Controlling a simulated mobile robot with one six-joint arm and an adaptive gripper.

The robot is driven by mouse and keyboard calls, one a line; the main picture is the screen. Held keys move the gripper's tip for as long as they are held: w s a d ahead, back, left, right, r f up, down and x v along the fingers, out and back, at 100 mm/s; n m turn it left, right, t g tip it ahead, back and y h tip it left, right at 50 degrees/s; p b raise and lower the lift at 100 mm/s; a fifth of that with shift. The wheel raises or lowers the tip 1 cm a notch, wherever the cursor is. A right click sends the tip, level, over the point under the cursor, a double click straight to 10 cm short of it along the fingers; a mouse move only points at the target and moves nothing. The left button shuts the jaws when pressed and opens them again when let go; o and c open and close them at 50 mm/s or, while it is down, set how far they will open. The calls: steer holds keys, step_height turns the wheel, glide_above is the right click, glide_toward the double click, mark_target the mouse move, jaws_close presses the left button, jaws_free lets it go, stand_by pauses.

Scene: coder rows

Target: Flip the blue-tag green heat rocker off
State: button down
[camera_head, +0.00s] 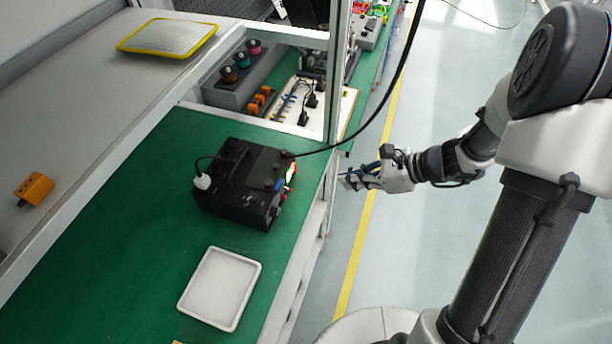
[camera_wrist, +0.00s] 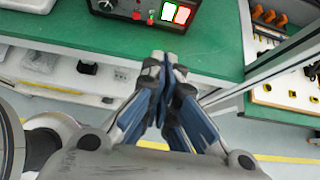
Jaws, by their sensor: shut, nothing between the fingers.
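A black box-shaped coder machine (camera_head: 246,184) stands on the green bench top. Its front panel faces my arm and carries a lit green and red part (camera_head: 290,174). In the wrist view the machine's front panel (camera_wrist: 122,8) shows at the top, cut off by the frame edge. Two lit rockers, one green (camera_wrist: 168,11) and one red (camera_wrist: 182,14), sit side by side there. A blue tag is too small to make out for sure. My gripper (camera_head: 346,181) is shut and empty, in front of the panel and apart from it. It also shows in the wrist view (camera_wrist: 168,62).
A white tray (camera_head: 258,268) lies on the bench near the machine. A metal post (camera_head: 334,80) and a black cable (camera_head: 372,118) are close behind it. An orange block (camera_head: 34,189) and a yellow-edged pad (camera_head: 168,36) lie on the upper shelf. The floor beside the bench is clear.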

mark_target(289, 177)
steer(key=shift+a, duration=0.1)
steer(key=b+x, duration=0.1)
steer(key=x, duration=0.3)
steer(key=r+b+x, duration=0.1)
steer(key=x, duration=0.3)
steer(key=a+b+x, duration=0.1)
steer(key=b+x, duration=0.1)
steer(key=x, duration=0.2)
steer(key=shift+w+r, duration=0.2)
steer(key=shift+r, duration=0.1)
steer(key=shift+w+a+r, duration=0.15)
steer(key=shift+w+a, duration=0.05)
steer(key=shift+a, duration=0.35)
steer(key=r+h+p, duration=0.1)
steer(key=p, duration=0.2)
steer(key=shift+w+a, duration=0.1)
steer(key=shift+a, duration=0.3)
steer(key=shift+f, duration=0.25)
steer(key=shift+r+p, duration=0.35)
steer(key=shift+r, duration=0.45)
